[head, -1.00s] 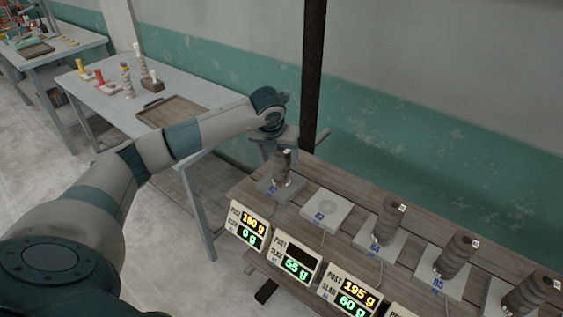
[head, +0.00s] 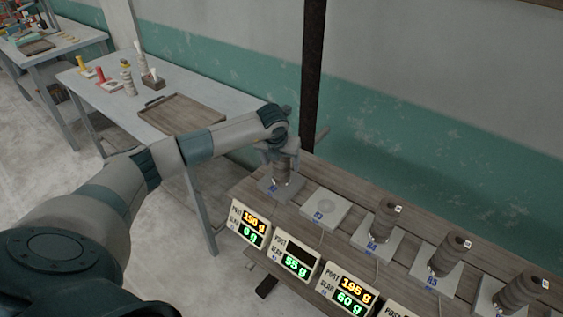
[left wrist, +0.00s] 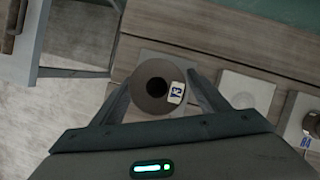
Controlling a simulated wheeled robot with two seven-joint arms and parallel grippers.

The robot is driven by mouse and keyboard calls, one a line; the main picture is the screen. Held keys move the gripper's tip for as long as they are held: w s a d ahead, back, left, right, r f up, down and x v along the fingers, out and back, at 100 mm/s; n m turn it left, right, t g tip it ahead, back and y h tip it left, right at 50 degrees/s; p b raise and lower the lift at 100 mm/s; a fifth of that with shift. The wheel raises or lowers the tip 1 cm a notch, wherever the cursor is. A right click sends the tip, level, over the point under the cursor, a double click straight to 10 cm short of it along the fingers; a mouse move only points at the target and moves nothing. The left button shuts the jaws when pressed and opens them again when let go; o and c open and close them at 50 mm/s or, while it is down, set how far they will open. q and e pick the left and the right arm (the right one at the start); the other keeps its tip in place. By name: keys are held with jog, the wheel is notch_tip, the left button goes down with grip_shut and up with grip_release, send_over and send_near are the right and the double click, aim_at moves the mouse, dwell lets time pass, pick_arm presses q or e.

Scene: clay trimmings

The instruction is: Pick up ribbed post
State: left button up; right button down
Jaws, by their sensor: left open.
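The ribbed post (head: 282,172) is a dark grey-brown cylinder standing upright on the leftmost slab of the row. In the left wrist view I look down on its round top (left wrist: 150,102), which has a dark central hole and a small white tag. My left gripper (head: 283,153) is over the upper part of this post. In the left wrist view the open fingers (left wrist: 160,84) stand on either side of the post, with a gap visible around it. Similar ribbed posts (head: 384,222) (head: 449,254) stand further right. My right gripper is not in view.
A bare slab (head: 338,209) lies right of the post on the wooden bench. Displays (head: 248,222) (head: 297,257) line the bench's front edge. A dark vertical pole (head: 311,70) rises behind. A grey table (head: 215,98) with a tray (head: 203,117) stands at the left.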

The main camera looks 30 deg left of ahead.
pick_arm(q)
jog(key=shift+w+f, duration=0.1)
jog(key=shift+f, duration=0.15)
jog(key=shift+c, duration=0.5)
jog(key=c, duration=1.5)
jog(key=shift+a, duration=0.1)
jog(key=shift+w+r, duration=0.1)
jog(key=shift+r, duration=0.05)
jog(key=shift+r+b, duration=0.8)
jog(key=shift+w+d+r+b, duration=0.1)
jog(key=shift+d+r+b, duration=0.95)
jog(key=shift+d+r, duration=0.7)
jog(key=shift+w+d+r+b, duration=0.1)
jog(key=shift+d+r+b, duration=1.15)
jog(key=shift+d, duration=0.9)
jog(key=shift+w+d+r+b, duration=0.1)
jog(key=shift+d+r+b, duration=0.8)
jog(key=shift+d+r, duration=0.9)
